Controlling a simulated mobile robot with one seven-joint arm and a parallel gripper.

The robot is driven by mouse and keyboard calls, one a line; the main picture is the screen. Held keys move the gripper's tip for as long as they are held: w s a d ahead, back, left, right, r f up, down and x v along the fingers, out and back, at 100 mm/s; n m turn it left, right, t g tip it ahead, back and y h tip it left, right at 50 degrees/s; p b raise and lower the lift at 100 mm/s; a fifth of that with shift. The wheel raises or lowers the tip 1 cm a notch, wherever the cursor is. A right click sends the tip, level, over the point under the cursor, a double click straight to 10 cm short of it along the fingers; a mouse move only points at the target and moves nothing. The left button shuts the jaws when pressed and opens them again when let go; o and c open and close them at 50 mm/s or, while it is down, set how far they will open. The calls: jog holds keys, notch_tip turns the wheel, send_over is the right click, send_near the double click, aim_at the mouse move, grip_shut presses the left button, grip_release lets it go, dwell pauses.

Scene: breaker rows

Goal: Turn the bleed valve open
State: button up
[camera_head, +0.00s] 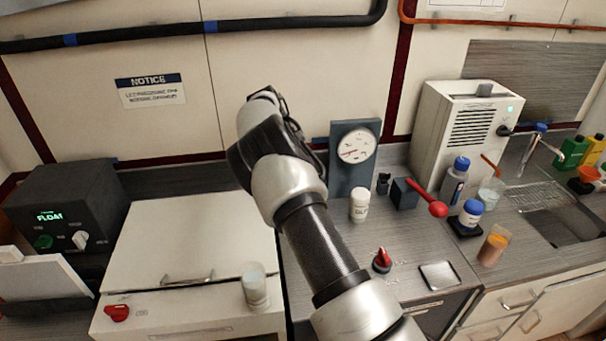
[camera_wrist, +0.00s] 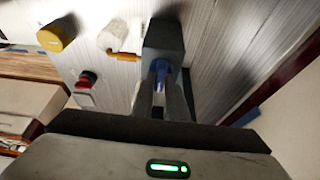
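In the camera_head view, a dark block (camera_head: 405,193) with a red-ended lever (camera_head: 436,208) stands beside the round gauge (camera_head: 355,146). No readable label marks any part as the bleed valve. My arm hides my gripper in this view. In the camera_wrist view, my gripper (camera_wrist: 163,88) has its two fingers apart, with a small blue part (camera_wrist: 160,67) at their tips. The blue part is against a dark grey block (camera_wrist: 163,36). I cannot tell whether the fingers touch it. An orange lever (camera_wrist: 123,56) is to the left of the block.
A red knob (camera_head: 382,260) and a white bottle (camera_head: 359,205) stand on the counter. Blue-capped bottles (camera_head: 455,183) and an orange jar (camera_head: 492,250) are to the right. A beige chest (camera_head: 198,240) is at left. The wall is close behind the gauge.

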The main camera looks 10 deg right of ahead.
jog(key=o, duration=0.4)
jog(key=shift+c, duration=0.2)
jog(key=shift+r, duration=0.1)
jog(key=p+v, duration=0.3)
jog(key=v, duration=1.4)
jog(key=shift+a, duration=0.15)
jog(key=shift+r, duration=0.1)
